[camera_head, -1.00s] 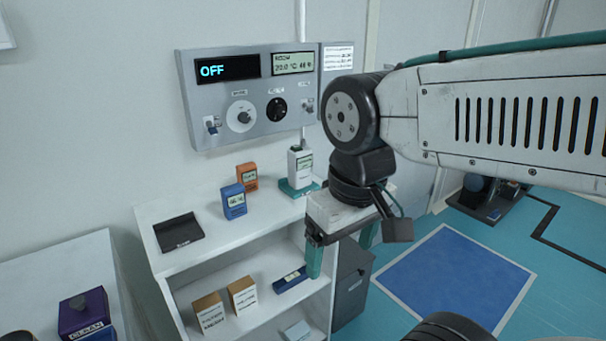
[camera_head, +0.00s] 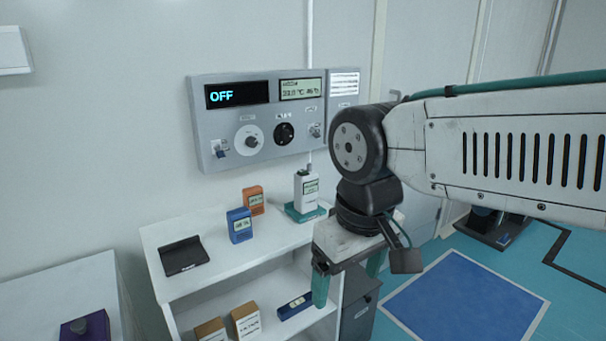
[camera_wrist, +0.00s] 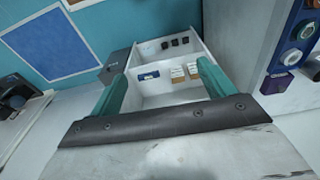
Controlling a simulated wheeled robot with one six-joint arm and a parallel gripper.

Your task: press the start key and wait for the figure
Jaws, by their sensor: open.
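A grey wall panel (camera_head: 228,118) has a dark display (camera_head: 237,95) reading OFF in blue, a paler room readout (camera_head: 301,89), two knobs and two small switches. On the white shelf unit (camera_head: 185,292) below, a white handheld meter (camera_head: 307,190) stands upright on a teal base (camera_head: 305,213). A blue meter (camera_head: 239,225) and an orange meter (camera_head: 254,201) stand to its left. I cannot tell which control is the start key. My gripper (camera_head: 347,284) is open and empty, with teal fingers pointing down, in front of the shelf's right end. The wrist view shows both fingers (camera_wrist: 160,82) apart.
A black tray (camera_head: 183,256) lies on the shelf top at left. Boxes (camera_head: 245,321) and a blue device (camera_head: 294,306) lie on the lower shelf. A dark bin (camera_head: 357,318) stands right of the shelf. A blue floor square (camera_head: 465,296) lies clear at right.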

